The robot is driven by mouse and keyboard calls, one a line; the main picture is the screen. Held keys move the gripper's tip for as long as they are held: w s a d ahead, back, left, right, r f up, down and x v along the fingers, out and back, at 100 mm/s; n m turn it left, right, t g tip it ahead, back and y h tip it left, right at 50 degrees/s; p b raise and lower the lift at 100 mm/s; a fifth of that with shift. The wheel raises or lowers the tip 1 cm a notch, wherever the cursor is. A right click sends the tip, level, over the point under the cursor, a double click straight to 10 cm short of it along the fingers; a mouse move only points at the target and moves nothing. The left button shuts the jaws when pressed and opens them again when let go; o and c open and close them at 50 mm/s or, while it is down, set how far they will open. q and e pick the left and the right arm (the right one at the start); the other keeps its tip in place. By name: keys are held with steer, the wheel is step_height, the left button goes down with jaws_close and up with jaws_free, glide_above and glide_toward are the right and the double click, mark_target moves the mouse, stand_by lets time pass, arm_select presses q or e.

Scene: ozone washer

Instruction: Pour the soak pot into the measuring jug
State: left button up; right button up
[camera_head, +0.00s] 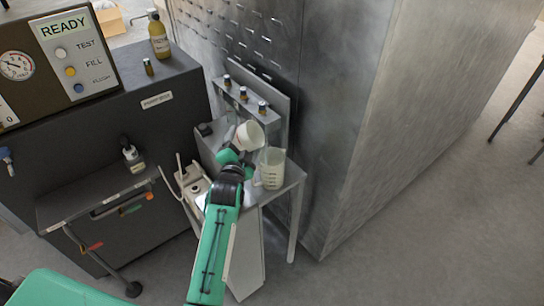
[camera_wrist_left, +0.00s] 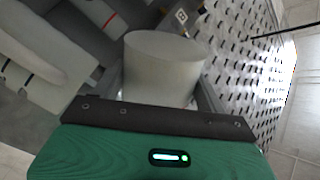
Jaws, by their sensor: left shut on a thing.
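The soak pot (camera_head: 250,134), a whitish cup-shaped vessel, is held tilted above the small side table, with its wide end up and to the right. My left gripper (camera_head: 238,153) is shut on it; the fingertips are partly hidden by my wrist. In the left wrist view the pot (camera_wrist_left: 162,65) is a pale cylinder just beyond the gripper body. The measuring jug (camera_head: 271,170), translucent cream with marks on its side, stands upright on the table just below and right of the pot. The contents of both are too small to tell. My right gripper is not in view.
The side table (camera_head: 292,177) stands against a steel cabinet (camera_head: 350,120). A rack with several small dark-capped bottles (camera_head: 243,95) is behind the pot. A white fixture (camera_head: 192,181) is at the table's left.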

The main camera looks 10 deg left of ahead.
arm_select(q)
steer(key=shift+r, duration=0.15)
steer(key=shift+m+b, duration=0.3)
steer(key=shift+m, duration=0.2)
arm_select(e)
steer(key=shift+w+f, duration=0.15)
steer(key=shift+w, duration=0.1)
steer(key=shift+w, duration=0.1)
arm_select(q)
steer(key=shift+f, duration=0.2)
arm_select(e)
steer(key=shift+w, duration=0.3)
arm_select(q)
steer(key=shift+m+b, duration=0.3)
steer(key=shift+b, duration=0.05)
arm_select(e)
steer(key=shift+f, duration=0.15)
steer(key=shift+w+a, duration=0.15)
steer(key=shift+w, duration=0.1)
arm_select(q)
steer(key=shift+d+r+m, duration=0.15)
steer(key=shift+r+m, duration=0.35)
steer(key=shift+m, duration=0.1)
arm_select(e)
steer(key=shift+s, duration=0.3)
arm_select(q)
steer(key=shift+r, duration=0.3)
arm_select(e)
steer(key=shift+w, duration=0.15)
